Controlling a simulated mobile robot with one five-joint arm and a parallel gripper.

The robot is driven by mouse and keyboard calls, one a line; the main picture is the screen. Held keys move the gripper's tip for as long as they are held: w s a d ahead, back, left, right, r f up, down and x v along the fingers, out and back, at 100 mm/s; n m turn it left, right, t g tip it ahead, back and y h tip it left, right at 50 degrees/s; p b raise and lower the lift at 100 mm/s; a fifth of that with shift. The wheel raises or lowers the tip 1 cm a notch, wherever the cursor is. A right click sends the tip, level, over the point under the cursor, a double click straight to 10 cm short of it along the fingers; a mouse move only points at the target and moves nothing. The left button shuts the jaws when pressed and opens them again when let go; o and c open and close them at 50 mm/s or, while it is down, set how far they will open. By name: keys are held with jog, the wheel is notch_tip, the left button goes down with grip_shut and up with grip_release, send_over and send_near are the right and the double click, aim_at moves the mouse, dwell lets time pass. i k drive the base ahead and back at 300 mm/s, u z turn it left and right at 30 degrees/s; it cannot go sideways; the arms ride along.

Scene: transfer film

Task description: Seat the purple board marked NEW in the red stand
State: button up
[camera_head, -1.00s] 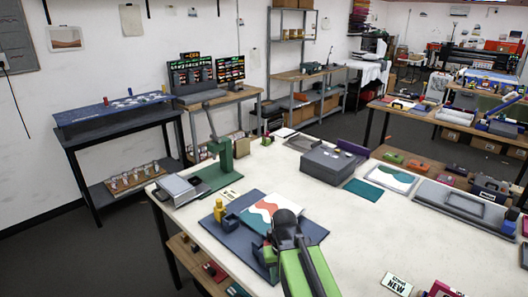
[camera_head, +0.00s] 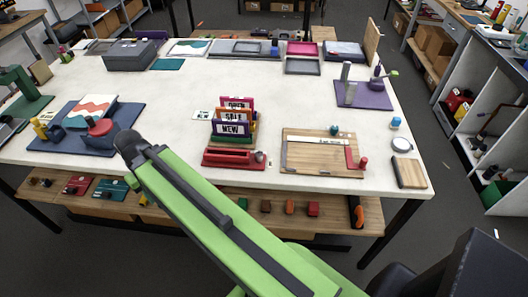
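The board marked NEW (camera_head: 231,129) stands upright at the front of a row of sign boards near the table's middle. It looks purple. My green arm crosses the lower middle of the view. Its dark joint is over the table's left front, left of the boards. I cannot make out gripper fingers. My arm is apart from the boards.
A white card (camera_head: 202,115) lies left of the boards. A wooden board (camera_head: 322,155) with a red piece is right of the stand. A blue mat (camera_head: 72,143) with a red-knobbed item is at left. A purple base (camera_head: 363,95) with posts is back right.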

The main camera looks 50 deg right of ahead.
aim_at(240, 160)
jog(key=z, duration=0.15)
jog(key=k, duration=0.6)
jog(key=u, duration=1.25)
jog(key=i, duration=1.3)
jog(key=z, duration=2.9)
